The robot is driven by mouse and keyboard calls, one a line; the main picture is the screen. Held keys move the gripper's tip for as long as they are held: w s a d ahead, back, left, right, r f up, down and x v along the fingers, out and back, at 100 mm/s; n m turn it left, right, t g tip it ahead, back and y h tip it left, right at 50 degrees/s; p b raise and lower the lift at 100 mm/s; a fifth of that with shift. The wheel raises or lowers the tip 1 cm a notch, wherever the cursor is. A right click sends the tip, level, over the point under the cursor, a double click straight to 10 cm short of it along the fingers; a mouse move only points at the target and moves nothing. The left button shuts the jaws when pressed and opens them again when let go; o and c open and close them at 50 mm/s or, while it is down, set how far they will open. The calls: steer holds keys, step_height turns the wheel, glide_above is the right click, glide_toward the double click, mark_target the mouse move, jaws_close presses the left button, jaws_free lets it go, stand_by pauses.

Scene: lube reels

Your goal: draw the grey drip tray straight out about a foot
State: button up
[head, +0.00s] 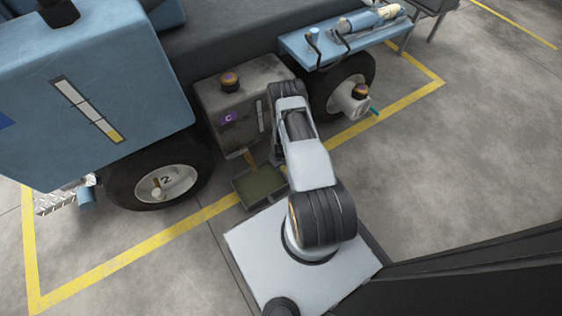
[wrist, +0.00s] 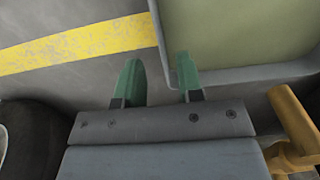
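The grey drip tray (head: 262,186) lies on the floor below the grimy grey box on the vehicle's side; its inside looks olive-green. In the wrist view its pale rim (wrist: 245,74) and one corner fill the upper right. My gripper (wrist: 160,74) is open, with two green fingers pointing towards the tray. The left finger is outside the tray's side wall and the right finger overlaps its inside, so the wall's corner shows between them. I cannot tell the height or any contact. In the head view my arm hides the gripper and the tray's right part.
A yellow-orange bar (wrist: 292,118) stands close to the right of my gripper. A dark wheel (wrist: 32,140) is at lower left. The grey box (head: 240,100) and wheels flank the tray. Open floor (head: 470,150) lies to the right, with a yellow line (head: 130,255) at left.

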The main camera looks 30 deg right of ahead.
steer(key=shift+f+b, duration=1)
steer(key=shift+f, duration=1.8)
jaws_close()
